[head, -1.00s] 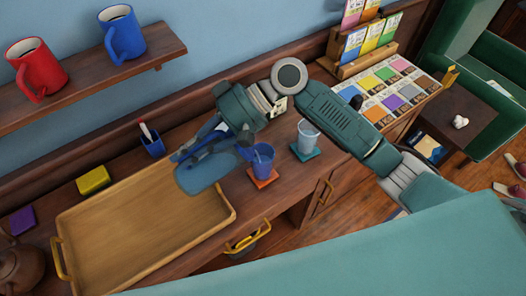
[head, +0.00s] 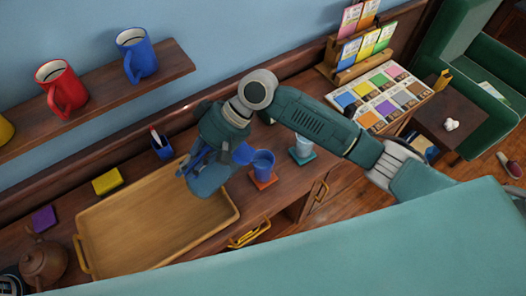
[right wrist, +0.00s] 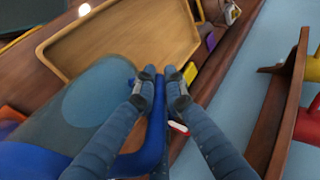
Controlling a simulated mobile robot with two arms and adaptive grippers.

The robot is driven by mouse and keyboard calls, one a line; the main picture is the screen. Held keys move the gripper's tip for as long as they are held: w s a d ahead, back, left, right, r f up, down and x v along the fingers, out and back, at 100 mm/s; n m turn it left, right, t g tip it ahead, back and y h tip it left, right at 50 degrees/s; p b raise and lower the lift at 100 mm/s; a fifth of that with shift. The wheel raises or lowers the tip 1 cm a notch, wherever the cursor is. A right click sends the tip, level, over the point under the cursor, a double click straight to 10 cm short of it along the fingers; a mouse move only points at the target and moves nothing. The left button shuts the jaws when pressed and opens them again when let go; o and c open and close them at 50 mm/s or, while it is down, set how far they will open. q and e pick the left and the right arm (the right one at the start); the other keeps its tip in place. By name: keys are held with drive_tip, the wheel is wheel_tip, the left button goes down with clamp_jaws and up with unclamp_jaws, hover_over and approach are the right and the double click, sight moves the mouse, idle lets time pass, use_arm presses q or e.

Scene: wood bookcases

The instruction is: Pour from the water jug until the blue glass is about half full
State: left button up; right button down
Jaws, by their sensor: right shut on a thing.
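The blue glass (head: 262,166) stands upright on an orange coaster (head: 264,181). The translucent blue water jug (head: 208,182) is tilted to the right, its spout (head: 243,153) at the glass's rim. I cannot tell the water level or whether water is flowing. My right gripper (head: 197,160) is shut on the jug's handle, its fingers partly hidden by the wrist. In the right wrist view, the fingers (right wrist: 160,76) close on the blue handle (right wrist: 156,125), and the jug body (right wrist: 98,92) shows at left. My left gripper is not in view.
A clear glass (head: 303,146) on a teal coaster stands to the right, close to my right arm. A wooden tray (head: 125,262) lies at left. A pen cup (head: 162,148), yellow block (head: 107,181) and brown teapot (head: 43,262) stand around it.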

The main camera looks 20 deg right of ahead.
drive_tip(key=shift+r+p, duration=0.25)
drive_tip(key=shift+p, duration=0.3)
drive_tip(key=a+r+h+p, duration=0.1)
drive_tip(key=h+p, duration=0.1)
drive_tip(key=p, duration=0.2)
drive_tip(key=shift+a+p, duration=0.1)
drive_tip(key=shift+p, duration=0.3)
drive_tip(key=a+f+t+h, duration=0.1)
drive_tip(key=a+f+h, duration=0.2)
drive_tip(key=f+h, duration=0.2)
drive_tip(key=shift+s+f+t+h+b, duration=0.3)
drive_tip(key=shift+h+b, duration=0.15)
drive_tip(key=shift+h, duration=0.75)
wheel_tip(320, 180, up, 5)
drive_tip(key=shift+f, duration=0.1)
